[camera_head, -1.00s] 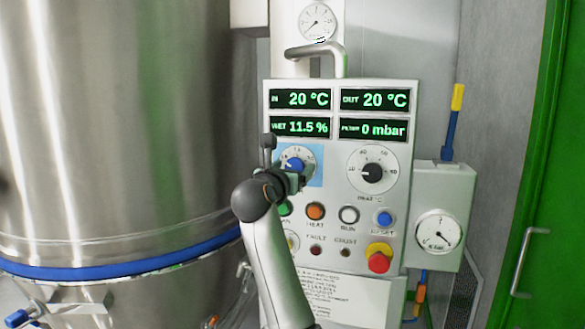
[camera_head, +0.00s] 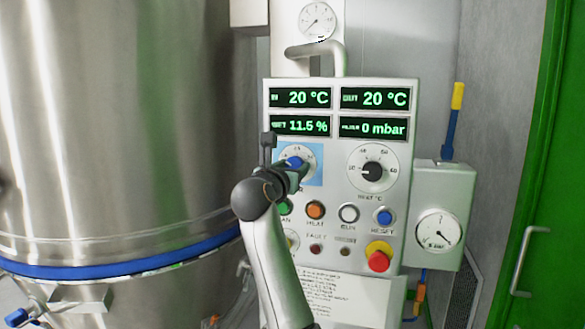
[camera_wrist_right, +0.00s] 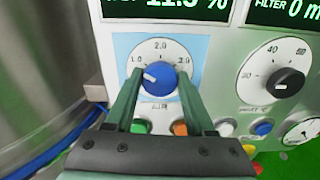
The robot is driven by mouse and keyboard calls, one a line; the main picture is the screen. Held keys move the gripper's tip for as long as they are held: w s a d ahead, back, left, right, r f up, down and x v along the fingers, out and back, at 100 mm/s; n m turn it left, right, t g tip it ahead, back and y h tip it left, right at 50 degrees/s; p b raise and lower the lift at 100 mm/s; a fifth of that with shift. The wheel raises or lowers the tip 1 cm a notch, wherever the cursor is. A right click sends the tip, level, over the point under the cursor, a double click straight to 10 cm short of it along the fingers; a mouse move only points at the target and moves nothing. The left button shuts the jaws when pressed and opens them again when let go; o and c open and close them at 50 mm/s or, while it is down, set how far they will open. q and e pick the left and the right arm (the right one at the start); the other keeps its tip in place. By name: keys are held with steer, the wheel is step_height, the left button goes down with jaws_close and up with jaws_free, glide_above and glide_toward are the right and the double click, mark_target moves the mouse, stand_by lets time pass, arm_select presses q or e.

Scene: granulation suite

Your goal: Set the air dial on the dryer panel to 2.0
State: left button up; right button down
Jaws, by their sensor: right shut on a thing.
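The air dial (camera_head: 294,162) is a blue knob on a white round scale with a pale blue square behind it, on the left of the dryer panel (camera_head: 335,262). In the right wrist view the knob (camera_wrist_right: 158,80) sits below the marks 1.0, 2.0 and 3.0. Its white pointer mark points left and slightly up, near 1.0. My right gripper (camera_wrist_right: 159,82) is shut on the knob, one green finger on each side. In the head view the gripper (camera_head: 297,172) hides part of the dial. My left gripper is not in view.
A black heat dial (camera_head: 372,172) is right of the air dial. Coloured buttons, including an orange one (camera_head: 315,210), and a red emergency stop (camera_head: 379,261) are below. Displays (camera_head: 300,126) are just above. A large steel vessel (camera_head: 120,130) stands close on the left.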

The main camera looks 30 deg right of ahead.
steer(key=m+b, duration=0.5)
steer(key=m, duration=0.5)
steer(key=shift+f+m+b, duration=0.15)
steer(key=shift+m+b, duration=0.15)
steer(key=shift+b, duration=0.05)
steer(key=shift+m, duration=0.5)
steer(key=c, duration=0.5)
jaws_free()
steer(key=shift+o, duration=1.2)
